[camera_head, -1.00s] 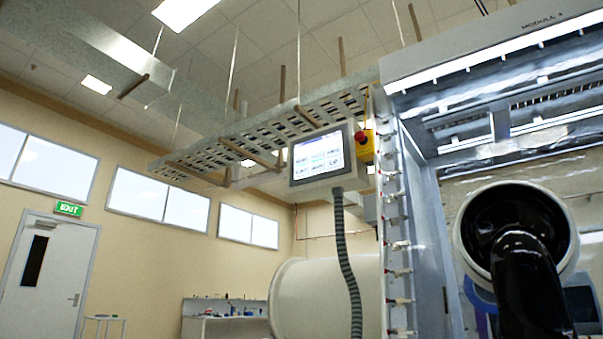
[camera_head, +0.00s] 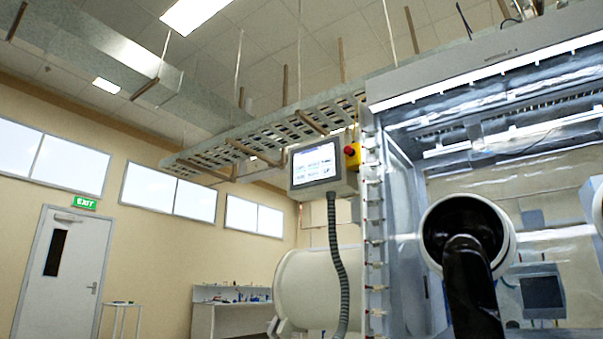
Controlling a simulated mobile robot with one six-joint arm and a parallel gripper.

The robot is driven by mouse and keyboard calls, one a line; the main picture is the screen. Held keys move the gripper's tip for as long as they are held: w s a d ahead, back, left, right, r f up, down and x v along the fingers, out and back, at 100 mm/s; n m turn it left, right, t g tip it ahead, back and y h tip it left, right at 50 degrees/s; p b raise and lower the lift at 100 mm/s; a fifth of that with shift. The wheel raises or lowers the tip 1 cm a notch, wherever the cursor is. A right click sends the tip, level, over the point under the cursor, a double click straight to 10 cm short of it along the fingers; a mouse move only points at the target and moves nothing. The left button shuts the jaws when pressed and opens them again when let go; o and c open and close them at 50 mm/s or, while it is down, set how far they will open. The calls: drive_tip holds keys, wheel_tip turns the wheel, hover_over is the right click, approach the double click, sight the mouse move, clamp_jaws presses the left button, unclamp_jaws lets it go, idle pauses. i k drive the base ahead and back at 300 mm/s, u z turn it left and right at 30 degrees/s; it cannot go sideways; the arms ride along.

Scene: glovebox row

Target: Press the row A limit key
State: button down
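A grey-framed control panel (camera_head: 319,165) with a lit screen hangs at the left front edge of the glovebox, above a dark ribbed hose. Its screen shows rows of small buttons and text, too small to read, so I cannot tell which one is the row A limit key. A red emergency button on a yellow box (camera_head: 352,156) is fixed at the panel's right side. My gripper is not in this view.
The glovebox (camera_head: 480,85) fills the right side, with a black glove in a round white port (camera_head: 510,238). A ribbed hose (camera_head: 337,262) hangs below the panel. A white cylinder (camera_head: 302,288) stands behind it. A bench (camera_head: 232,303) and door (camera_head: 55,275) are farther left.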

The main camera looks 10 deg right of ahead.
sight(299, 178)
drive_tip(key=k, duration=0.6)
drive_tip(key=u, duration=0.5)
drive_tip(key=i, duration=0.75)
drive_tip(key=u, duration=0.75)
drive_tip(key=i, duration=1.55)
drive_tip(key=z, duration=0.5)
drive_tip(key=i, duration=0.45)
drive_tip(key=z, duration=0.25)
